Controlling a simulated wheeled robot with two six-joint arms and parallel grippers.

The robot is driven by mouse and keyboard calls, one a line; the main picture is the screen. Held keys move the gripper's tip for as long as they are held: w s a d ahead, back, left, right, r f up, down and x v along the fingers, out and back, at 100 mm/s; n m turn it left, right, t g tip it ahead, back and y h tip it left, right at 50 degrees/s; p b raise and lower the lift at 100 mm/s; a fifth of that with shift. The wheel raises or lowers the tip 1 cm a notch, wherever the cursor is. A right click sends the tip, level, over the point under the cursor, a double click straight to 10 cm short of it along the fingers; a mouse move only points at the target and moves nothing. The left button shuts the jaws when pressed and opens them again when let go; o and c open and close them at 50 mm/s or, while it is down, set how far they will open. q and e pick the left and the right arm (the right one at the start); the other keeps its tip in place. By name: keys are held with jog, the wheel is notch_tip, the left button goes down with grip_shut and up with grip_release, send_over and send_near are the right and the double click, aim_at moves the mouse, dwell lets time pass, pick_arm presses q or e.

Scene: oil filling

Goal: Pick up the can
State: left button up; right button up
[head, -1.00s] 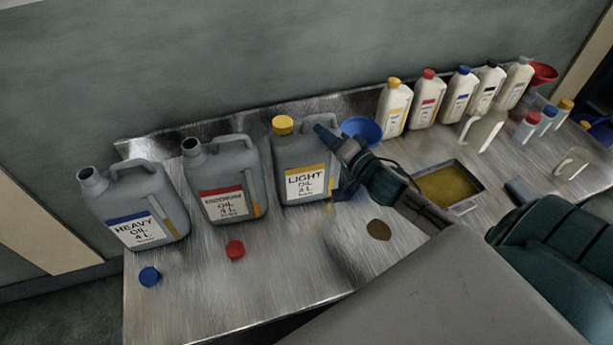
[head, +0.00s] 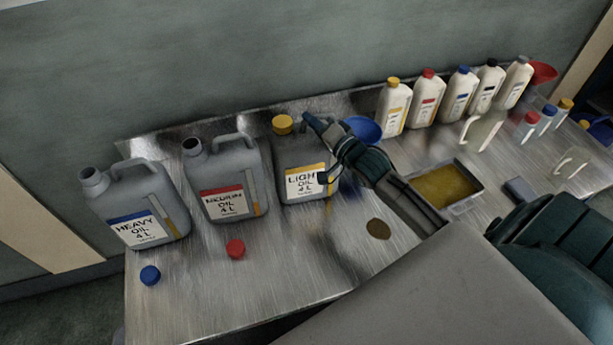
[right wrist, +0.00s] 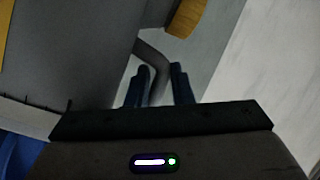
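Three grey oil cans stand upright in a row on the metal table: heavy oil with a blue label (head: 115,205), medium oil with a red label (head: 215,175), and light oil with a yellow label and yellow cap (head: 290,160). My right gripper (head: 322,150) is at the right side of the light oil can and partly hides its handle. In the right wrist view, the two dark fingers (right wrist: 160,84) stand apart with the grey handle (right wrist: 152,58) between them. The yellow cap (right wrist: 187,18) shows beyond. My left gripper is not in view.
A blue funnel (head: 362,128) stands behind my right gripper. Several white bottles (head: 425,98) line the back right. A tray of oil (head: 447,187) lies to the right. Loose red (head: 236,249) and blue (head: 150,275) caps and a brown patch (head: 378,229) are on the table front.

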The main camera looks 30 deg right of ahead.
grip_shut()
jog(key=shift+r, duration=0.1)
dwell(1.0)
jog(key=shift+w+r, duration=0.1)
jog(key=shift+r, duration=0.2)
jog(key=shift+w+f, duration=0.1)
jog(key=shift+f, duration=0.05)
